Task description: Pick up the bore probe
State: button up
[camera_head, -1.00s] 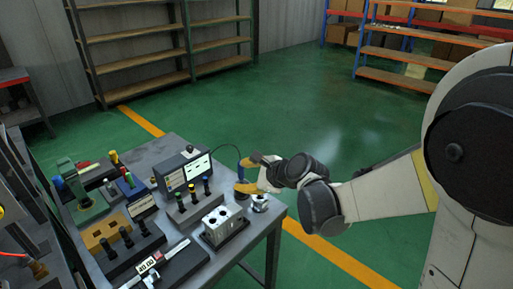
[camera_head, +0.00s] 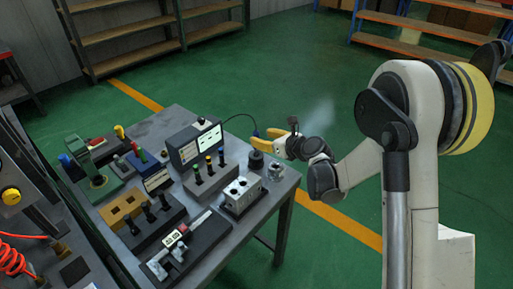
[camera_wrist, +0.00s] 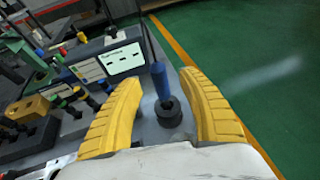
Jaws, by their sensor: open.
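The bore probe (camera_wrist: 160,82) has a blue upright handle and stands in a round black holder (camera_wrist: 169,112) on the table. A dark cable runs to its top. In the head view the black holder (camera_head: 256,160) sits near the table's far right corner. My gripper (camera_head: 265,140) has yellow fingers and is open at the probe's height. In the wrist view my gripper (camera_wrist: 163,84) has one finger on each side of the blue handle, with gaps showing. I cannot tell how deep the handle lies between the fingers.
A display box (camera_head: 195,145) stands left of the probe. A metal valve block (camera_head: 242,192) and a small silver ring (camera_head: 276,171) are close in front. Green floor is clear beyond the table.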

aim_at(258, 135)
jog(key=b+x, duration=0.1)
jog(key=x, duration=0.3)
jog(key=shift+a+f, duration=0.1)
jog(key=shift+a, duration=0.1)
jog(key=shift+c, duration=0.7)
grip_shut()
